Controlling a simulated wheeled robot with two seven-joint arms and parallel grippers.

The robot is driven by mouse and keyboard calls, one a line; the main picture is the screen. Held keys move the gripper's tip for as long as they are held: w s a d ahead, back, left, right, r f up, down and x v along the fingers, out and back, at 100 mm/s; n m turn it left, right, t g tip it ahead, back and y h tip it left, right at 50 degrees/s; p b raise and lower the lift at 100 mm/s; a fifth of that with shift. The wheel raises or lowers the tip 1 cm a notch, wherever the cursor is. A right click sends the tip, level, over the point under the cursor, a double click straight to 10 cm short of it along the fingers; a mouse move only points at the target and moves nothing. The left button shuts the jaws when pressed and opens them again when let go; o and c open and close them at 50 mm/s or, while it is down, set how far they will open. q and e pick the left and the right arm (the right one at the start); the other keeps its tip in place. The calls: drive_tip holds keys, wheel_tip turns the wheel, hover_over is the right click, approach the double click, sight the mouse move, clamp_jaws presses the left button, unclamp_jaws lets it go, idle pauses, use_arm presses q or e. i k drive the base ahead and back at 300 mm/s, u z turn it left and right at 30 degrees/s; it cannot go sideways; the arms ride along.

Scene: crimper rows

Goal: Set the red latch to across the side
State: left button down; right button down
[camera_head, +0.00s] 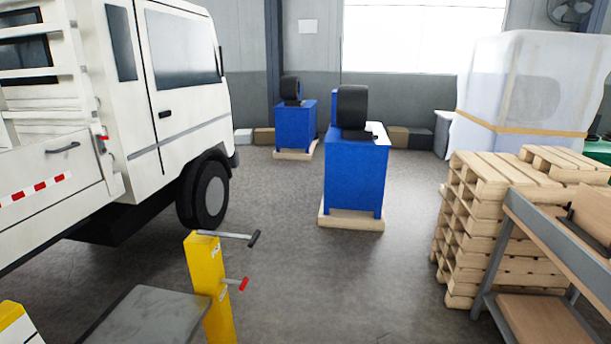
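A yellow post (210,290) stands in the lower middle. It carries two levers on its right side. The upper lever (225,235) is a grey bar with a black grip, pointing right. The lower lever has a red grip (243,284) and a short grey shaft, also pointing right. A small red piece (104,138) also shows on the rear corner post of the white truck (175,120); it is too small to tell its shape. I cannot tell from the view which red part is the latch. Neither of my grippers is in view.
Blue machines on wooden bases (355,175) (295,125) stand ahead. Stacked pallets (470,225) and a grey-framed bench (550,230) are at right. A grey plate (145,315) lies left of the post. The floor between post and pallets is clear.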

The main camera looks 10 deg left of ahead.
sight(101, 139)
drive_tip(key=z, duration=0.05)
drive_tip(key=i, duration=4.25)
drive_tip(key=u, duration=1.6)
drive_tip(key=i, duration=2.7)
drive_tip(key=u, duration=3.35)
